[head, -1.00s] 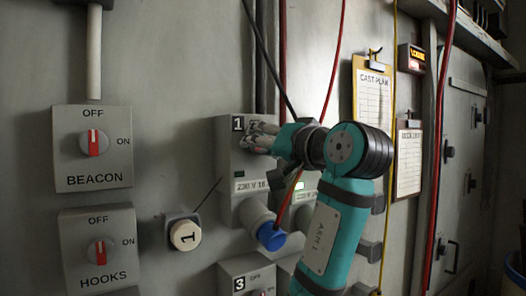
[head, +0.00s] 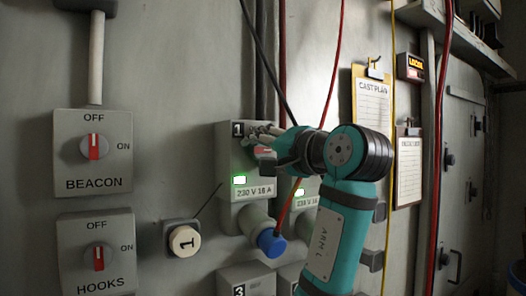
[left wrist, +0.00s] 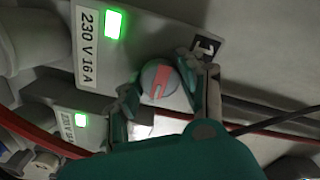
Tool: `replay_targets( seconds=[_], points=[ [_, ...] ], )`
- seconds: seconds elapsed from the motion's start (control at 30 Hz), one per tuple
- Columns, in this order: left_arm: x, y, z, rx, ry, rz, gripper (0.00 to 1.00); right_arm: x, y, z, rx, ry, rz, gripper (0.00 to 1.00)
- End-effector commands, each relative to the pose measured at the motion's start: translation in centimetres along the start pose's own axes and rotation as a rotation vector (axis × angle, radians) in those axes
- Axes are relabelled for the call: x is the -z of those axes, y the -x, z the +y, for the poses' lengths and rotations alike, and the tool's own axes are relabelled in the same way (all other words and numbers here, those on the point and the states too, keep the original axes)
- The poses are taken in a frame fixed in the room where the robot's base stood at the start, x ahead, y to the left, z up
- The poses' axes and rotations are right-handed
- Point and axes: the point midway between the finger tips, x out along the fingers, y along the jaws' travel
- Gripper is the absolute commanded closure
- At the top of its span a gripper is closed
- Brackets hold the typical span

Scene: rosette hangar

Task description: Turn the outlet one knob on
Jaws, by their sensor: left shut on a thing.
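The outlet one box (head: 229,157), marked "1" and "230 V 16 A", is on the grey wall near the middle of the head view. Its lamp (head: 239,180) glows green, and the lamp is also lit in the left wrist view (left wrist: 114,24). Its round grey knob with a red bar (left wrist: 159,82) sits between the fingers of my left gripper (left wrist: 168,90). In the head view my left gripper (head: 262,138) is shut on this knob and partly hides it; a bit of red shows beneath the fingers. My right gripper is out of view.
A second outlet box with a lit green lamp (head: 299,193) is right of outlet one, behind my arm. A blue plug (head: 271,244) hangs below outlet one. The BEACON (head: 93,150) and HOOKS (head: 96,252) switches are at left. Red and black cables run nearby.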

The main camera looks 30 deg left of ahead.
Motion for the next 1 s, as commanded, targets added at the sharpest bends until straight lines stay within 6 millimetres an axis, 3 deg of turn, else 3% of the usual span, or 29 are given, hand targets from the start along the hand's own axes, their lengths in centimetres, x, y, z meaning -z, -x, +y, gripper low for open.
replay_targets(
  seconds=[0.2,0.23,0.4,0.77,1.0],
  points=[
    [0.1,0.0,-0.1,0.002,-0.002,0.003,0.93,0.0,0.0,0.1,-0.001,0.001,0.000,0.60],
    [0.1,0.0,-0.1,0.003,-0.002,0.003,0.59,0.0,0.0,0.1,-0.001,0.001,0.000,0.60],
    [0.1,0.0,-0.1,0.002,-0.001,0.002,0.37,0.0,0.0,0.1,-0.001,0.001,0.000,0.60],
    [0.1,0.6,0.0,0.000,0.000,0.002,0.37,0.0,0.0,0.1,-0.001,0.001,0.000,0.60],
    [0.2,5.0,0.0,-0.001,0.000,0.007,0.37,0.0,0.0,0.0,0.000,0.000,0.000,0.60]
  ],
)
